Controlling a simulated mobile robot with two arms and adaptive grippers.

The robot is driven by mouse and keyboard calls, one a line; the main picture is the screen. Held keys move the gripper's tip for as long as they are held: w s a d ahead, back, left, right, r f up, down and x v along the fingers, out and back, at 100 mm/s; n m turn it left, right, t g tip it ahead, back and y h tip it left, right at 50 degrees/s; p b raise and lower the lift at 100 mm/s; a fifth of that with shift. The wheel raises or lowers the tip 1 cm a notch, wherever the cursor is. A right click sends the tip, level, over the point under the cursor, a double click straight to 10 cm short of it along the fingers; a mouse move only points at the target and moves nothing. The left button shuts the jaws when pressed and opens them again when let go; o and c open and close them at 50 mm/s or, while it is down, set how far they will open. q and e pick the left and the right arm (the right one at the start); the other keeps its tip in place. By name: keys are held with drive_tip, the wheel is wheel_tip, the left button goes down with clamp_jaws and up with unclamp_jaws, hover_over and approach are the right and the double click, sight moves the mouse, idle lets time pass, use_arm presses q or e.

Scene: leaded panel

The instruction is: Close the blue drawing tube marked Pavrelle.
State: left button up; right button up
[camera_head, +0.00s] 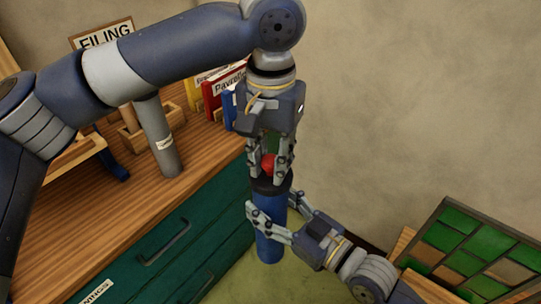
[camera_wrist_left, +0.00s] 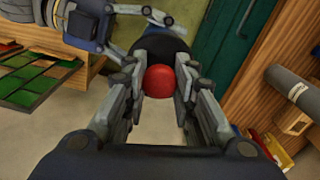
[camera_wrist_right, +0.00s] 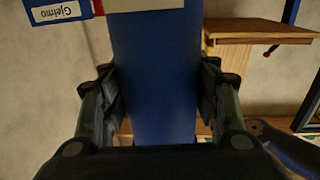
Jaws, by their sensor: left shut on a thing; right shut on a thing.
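The blue drawing tube (camera_head: 268,236) stands upright in front of the drawers. My right gripper (camera_head: 270,222) is shut around its body; the right wrist view shows the blue tube wall (camera_wrist_right: 155,85) between the fingers. A black cap (camera_head: 270,186) with a red knob (camera_head: 268,164) is at the tube's top. My left gripper (camera_head: 269,170) points down from above, shut on the red knob, which also shows between its fingers in the left wrist view (camera_wrist_left: 160,81). I cannot tell whether the cap is fully seated. No readable name shows on the tube.
A wooden desk (camera_head: 110,225) with green drawers (camera_head: 170,258) is at left. On it stand a grey tube (camera_head: 157,135), several binders (camera_head: 222,92) and a FILING sign (camera_head: 103,33). A leaded green panel (camera_head: 470,250) is at lower right. Bare wall fills the upper right.

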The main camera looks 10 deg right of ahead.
use_arm(q)
drive_tip(key=shift+f, duration=0.3)
drive_tip(key=o, duration=0.9)
drive_tip(key=shift+o, duration=0.2)
wheel_tip(320, 180, up, 12)
